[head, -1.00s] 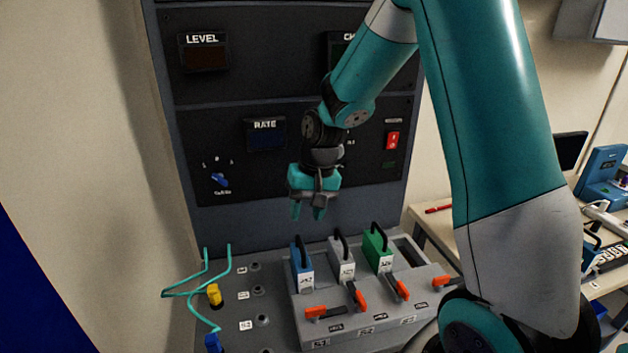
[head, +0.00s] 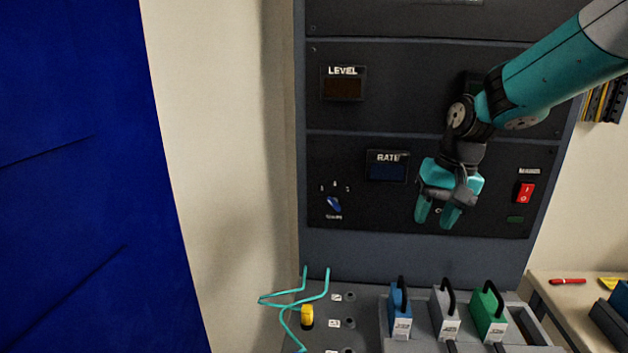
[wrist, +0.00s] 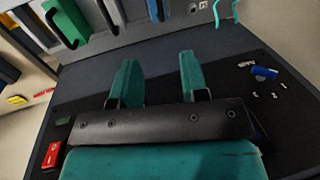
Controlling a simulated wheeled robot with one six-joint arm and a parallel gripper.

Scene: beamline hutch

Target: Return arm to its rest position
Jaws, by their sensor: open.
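My gripper (head: 437,215) is open and empty, with its two teal fingers pointing down and apart. In the head view it hangs in front of the rack's lower panel, above the row of cartridges and touching nothing that I can see. My arm reaches in from the upper right. In the wrist view my gripper (wrist: 161,85) shows both fingers spread with nothing between them.
A teal cable (head: 290,297) and yellow plug (head: 307,316) are at left. A red switch (head: 526,192) is right of my gripper. A side table (head: 575,300) stands right.

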